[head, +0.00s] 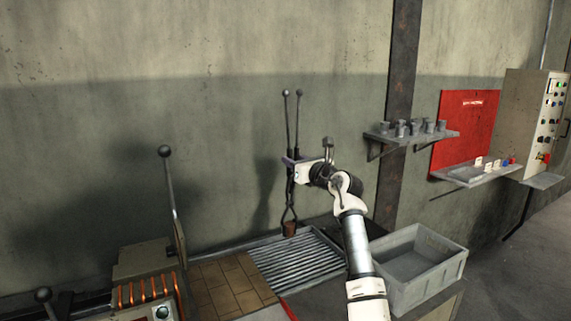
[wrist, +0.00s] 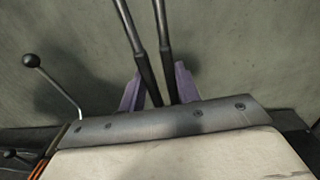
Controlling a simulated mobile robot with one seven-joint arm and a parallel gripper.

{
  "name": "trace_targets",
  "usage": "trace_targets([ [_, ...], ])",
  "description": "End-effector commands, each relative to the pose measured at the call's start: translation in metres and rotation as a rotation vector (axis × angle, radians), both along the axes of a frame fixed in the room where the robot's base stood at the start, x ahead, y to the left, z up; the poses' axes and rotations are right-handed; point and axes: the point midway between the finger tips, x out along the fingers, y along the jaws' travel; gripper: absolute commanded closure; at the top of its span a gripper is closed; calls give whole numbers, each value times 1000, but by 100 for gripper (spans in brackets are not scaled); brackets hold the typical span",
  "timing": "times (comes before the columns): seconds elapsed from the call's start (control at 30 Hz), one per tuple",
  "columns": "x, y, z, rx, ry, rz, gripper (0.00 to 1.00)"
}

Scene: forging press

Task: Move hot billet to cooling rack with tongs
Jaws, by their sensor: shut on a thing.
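My gripper (head: 291,172) is shut on the dark metal tongs (head: 290,130), which hang upright with their handles up and jaws down. In the wrist view, the tongs' two handles (wrist: 152,65) pass between the purple fingers of my gripper (wrist: 157,88). A small reddish-brown billet (head: 290,229) shows at the tongs' lower tips and appears to be between their jaws. The billet is in front of the wall, over the back part of the slatted cooling rack (head: 300,262) in the picture; the exact height is hard to tell. The wrist view does not show the billet.
Brown brick tiles (head: 225,285) lie left of the rack. Left of them stands a machine with copper coils (head: 148,291) and a tall ball-topped lever (head: 170,190). A grey bin (head: 425,285) stands right of the rack. A wall shelf (head: 410,137) holds several small cups.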

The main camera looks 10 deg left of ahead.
Motion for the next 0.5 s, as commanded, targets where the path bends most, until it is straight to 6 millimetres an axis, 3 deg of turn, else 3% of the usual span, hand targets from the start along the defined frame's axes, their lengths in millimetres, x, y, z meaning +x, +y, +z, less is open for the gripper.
trace_targets([
  [0.5, 32, -41, 5, 4, -7, -1, 100],
])
